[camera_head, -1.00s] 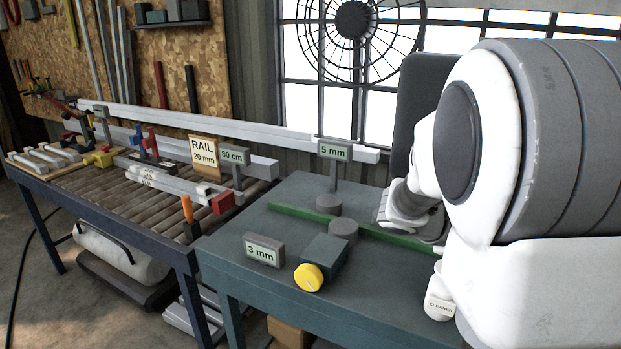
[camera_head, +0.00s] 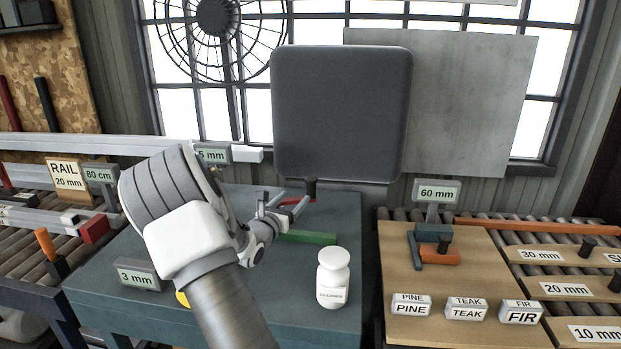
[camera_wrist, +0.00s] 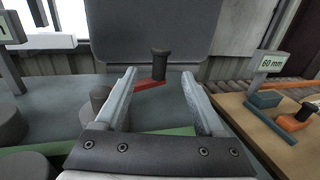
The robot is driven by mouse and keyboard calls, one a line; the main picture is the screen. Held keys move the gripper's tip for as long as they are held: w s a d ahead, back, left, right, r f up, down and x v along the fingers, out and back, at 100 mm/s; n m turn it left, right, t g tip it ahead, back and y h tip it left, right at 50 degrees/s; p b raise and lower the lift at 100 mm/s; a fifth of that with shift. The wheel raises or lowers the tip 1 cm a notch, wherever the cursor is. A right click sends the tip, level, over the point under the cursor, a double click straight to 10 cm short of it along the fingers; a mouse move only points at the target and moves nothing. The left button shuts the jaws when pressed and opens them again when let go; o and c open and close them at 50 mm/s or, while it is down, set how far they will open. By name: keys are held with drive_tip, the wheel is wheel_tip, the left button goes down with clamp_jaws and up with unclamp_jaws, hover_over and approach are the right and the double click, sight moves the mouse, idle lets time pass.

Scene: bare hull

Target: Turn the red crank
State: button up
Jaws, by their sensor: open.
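The red crank shows beyond my gripper in the head view, with a flat red arm (camera_head: 293,201) and an upright black knob (camera_head: 311,187). My gripper (camera_head: 284,205) reaches over the blue-grey table (camera_head: 345,215) toward it. In the wrist view, the two fingers (camera_wrist: 160,74) are spread wide and hold nothing. The red arm (camera_wrist: 150,85) and black knob (camera_wrist: 159,62) appear between and beyond the fingertips. The crank's pivot end is partly hidden behind the left finger. I cannot tell whether a finger touches the crank.
A white bottle (camera_head: 333,278) stands on the table right of my arm. A green strip (camera_head: 308,238) lies under the gripper. A dark upright panel (camera_head: 341,113) rises behind the crank. A wooden board (camera_head: 400,262) with labelled blocks is at right.

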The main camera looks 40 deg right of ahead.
drive_tip(key=x, duration=1.5)
drive_tip(key=shift+d, duration=0.4)
clamp_jaws()
idle(0.7)
